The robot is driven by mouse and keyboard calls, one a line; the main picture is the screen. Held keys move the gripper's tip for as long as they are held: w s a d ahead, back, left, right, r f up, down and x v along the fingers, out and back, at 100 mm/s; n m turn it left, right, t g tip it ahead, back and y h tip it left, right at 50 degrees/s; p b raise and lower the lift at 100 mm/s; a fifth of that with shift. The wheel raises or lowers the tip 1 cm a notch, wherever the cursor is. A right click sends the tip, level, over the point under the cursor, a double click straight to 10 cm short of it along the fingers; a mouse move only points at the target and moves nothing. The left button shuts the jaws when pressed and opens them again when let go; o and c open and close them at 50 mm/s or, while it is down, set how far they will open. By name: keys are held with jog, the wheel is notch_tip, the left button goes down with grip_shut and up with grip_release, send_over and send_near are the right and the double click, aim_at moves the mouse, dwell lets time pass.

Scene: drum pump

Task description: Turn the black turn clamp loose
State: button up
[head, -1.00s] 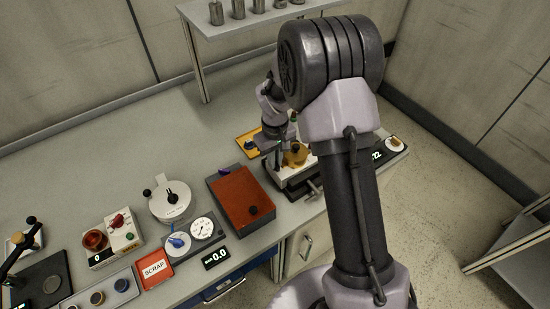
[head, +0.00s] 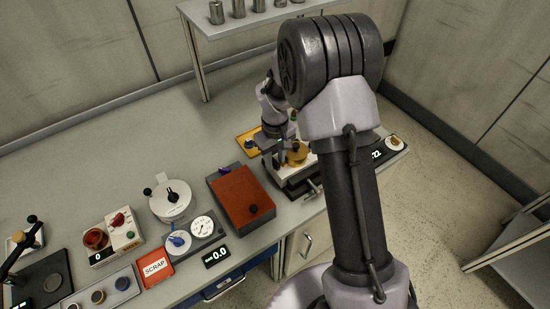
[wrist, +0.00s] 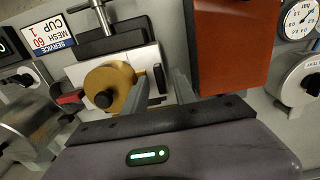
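A small black upright piece (wrist: 158,77), which looks like the black turn clamp, stands at the edge of a white block (wrist: 70,73) in the wrist view. Beside it on the left is a round brass part (wrist: 122,80) with a black knob (wrist: 104,100). My gripper (wrist: 161,82) is open, with one finger on each side of the black piece. I cannot tell whether either finger touches it. In the head view my gripper (head: 272,158) is low beside the brass part (head: 297,153), and the clamp is hidden there.
An orange-topped box (wrist: 228,40) stands close on the right in the wrist view; it also shows in the head view (head: 240,196). A dark vise-like body with a T-handle (wrist: 102,18) lies beyond the white block.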

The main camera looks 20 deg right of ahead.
aim_at(275, 162)
jog(key=shift+r, duration=0.1)
notch_tip(275, 162, up, 17)
jog(key=p, duration=0.4)
jog(key=shift+r, duration=0.15)
